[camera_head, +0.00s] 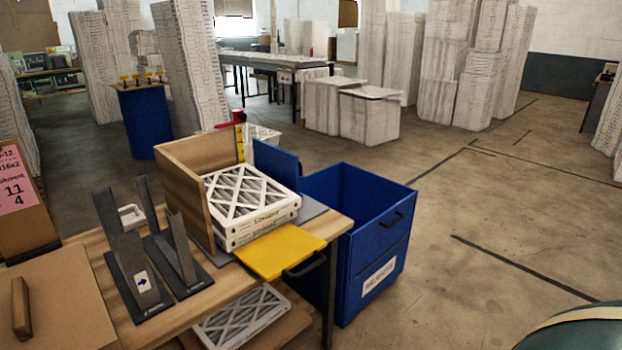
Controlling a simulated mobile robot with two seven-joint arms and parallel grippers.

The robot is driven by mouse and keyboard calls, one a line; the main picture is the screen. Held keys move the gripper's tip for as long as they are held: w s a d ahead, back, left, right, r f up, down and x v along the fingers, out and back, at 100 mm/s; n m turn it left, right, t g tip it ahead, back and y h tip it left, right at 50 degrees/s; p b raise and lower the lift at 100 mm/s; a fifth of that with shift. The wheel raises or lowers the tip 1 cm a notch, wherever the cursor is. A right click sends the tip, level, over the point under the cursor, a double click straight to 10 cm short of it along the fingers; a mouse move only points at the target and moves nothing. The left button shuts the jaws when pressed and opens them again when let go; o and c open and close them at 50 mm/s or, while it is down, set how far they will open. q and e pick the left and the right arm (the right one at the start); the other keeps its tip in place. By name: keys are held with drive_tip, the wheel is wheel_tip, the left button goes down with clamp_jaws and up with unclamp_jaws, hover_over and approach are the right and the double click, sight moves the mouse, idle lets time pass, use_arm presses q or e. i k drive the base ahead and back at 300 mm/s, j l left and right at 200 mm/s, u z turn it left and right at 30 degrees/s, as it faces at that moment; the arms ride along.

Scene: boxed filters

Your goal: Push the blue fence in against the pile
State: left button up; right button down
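The blue fence (277,163) is a small upright panel at the back right of the pile. The pile of white-framed pleated filters (251,200) lies flat in a corner of wooden walls (192,204) on the table. The pile hides the lower part of the fence, and I cannot tell whether the two touch. A yellow plate (282,250) with a black handle lies in front of the pile. Neither of my grippers is in view.
A blue bin (372,255) stands on the floor at the table's right. Dark upright brackets (135,270) stand on the wooden table (210,296), left of the pile. More filters (240,315) lie on a lower shelf. Floor at right is mostly clear.

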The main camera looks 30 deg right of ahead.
sight(282, 166)
drive_tip(key=k+u, duration=0.1)
drive_tip(key=u, duration=0.65)
drive_tip(key=k+j+u, duration=0.1)
drive_tip(key=u, duration=0.25)
drive_tip(key=l+u, duration=0.2)
drive_tip(key=l, duration=0.2)
drive_tip(key=k+l+u, duration=0.2)
drive_tip(key=l, duration=0.2)
drive_tip(key=k+l, duration=0.1)
drive_tip(key=l, duration=2.05)
drive_tip(key=k, duration=0.05)
